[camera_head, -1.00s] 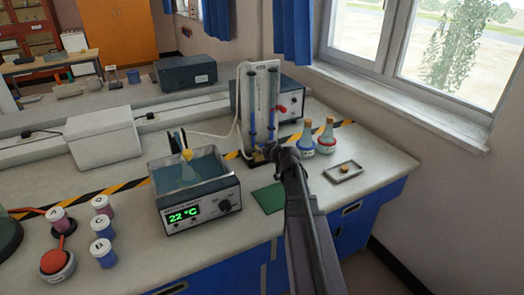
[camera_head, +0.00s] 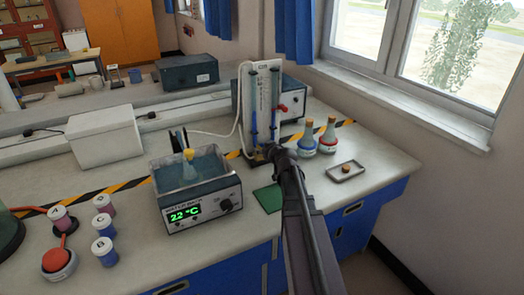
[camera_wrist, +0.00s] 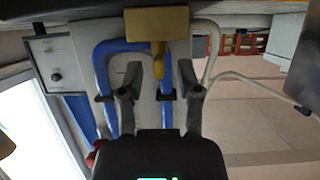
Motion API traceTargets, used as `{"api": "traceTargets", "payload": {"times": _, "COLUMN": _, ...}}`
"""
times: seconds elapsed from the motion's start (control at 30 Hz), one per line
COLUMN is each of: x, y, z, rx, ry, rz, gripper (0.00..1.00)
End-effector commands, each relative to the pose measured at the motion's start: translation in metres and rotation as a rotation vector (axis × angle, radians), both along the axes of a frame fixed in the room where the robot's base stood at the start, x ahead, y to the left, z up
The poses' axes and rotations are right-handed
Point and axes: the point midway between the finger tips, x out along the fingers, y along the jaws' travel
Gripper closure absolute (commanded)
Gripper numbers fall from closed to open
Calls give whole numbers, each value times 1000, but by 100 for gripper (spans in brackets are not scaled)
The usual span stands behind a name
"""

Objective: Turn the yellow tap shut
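In the wrist view the yellow tap (camera_wrist: 158,58) shows as a wide block with a narrow stem hanging down in the picture. It sits in front of the stand's board with blue tubes. My gripper (camera_wrist: 158,82) is open, one finger on each side of the stem. Gaps show between the fingers and the stem; no contact is visible. In the head view my gripper (camera_head: 268,152) is at the foot of the white stand (camera_head: 265,92), and the tap there is mostly hidden behind it.
The water bath (camera_head: 197,212) reading 22 °C stands left of my arm. Two bottles, blue-labelled (camera_head: 307,143) and red-labelled (camera_head: 328,141), stand close on the right. A small tray (camera_head: 334,176) lies further right. A green mat (camera_head: 268,198) lies in front of the stand.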

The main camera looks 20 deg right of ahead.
Motion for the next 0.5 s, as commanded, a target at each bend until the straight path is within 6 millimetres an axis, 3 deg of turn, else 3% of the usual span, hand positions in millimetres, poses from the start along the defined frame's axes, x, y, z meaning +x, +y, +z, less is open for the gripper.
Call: {"api": "traceTargets", "payload": {"times": 0.5, "x": 0, "y": -1, "z": 0, "rx": 0, "ry": 0, "rz": 17, "gripper": 53}}
